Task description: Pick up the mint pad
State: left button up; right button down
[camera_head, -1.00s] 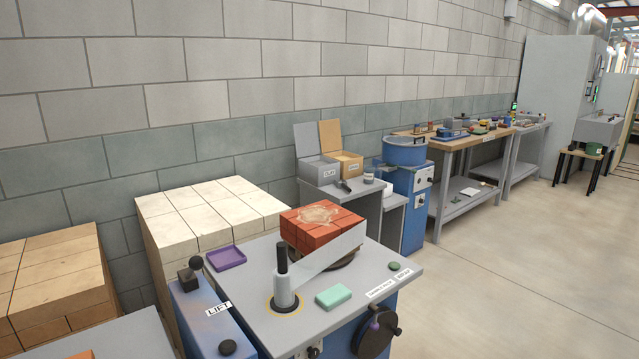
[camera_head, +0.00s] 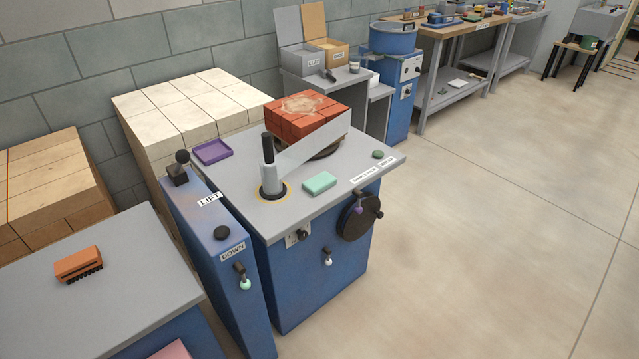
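The mint pad (camera_head: 320,183) is a small pale green block. It lies flat on the grey top of a blue machine table (camera_head: 225,179), near its front edge. It sits to the right of a grey post with a black handle (camera_head: 268,163) and in front of the red bricks (camera_head: 305,117). Nothing covers the pad. Neither of my grippers shows in the head view.
A blue lift column (camera_head: 215,265) stands left of the machine table. A grey table with an orange brush (camera_head: 78,264) is at lower left. A purple tray (camera_head: 212,151) and a dark green knob (camera_head: 378,154) share the pad's surface. The floor on the right (camera_head: 480,240) is clear.

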aim_at(318, 184)
jog(key=i+l, duration=0.15)
jog(key=l, duration=0.15)
jog(key=i+l+u, duration=0.15)
jog(key=l, duration=0.2)
jog(key=i+l+u, duration=0.2)
jog(key=l, duration=0.15)
jog(key=i+l+u, duration=0.15)
jog(key=l, duration=0.2)
jog(key=l+u, duration=0.2)
jog(key=l, duration=0.15)
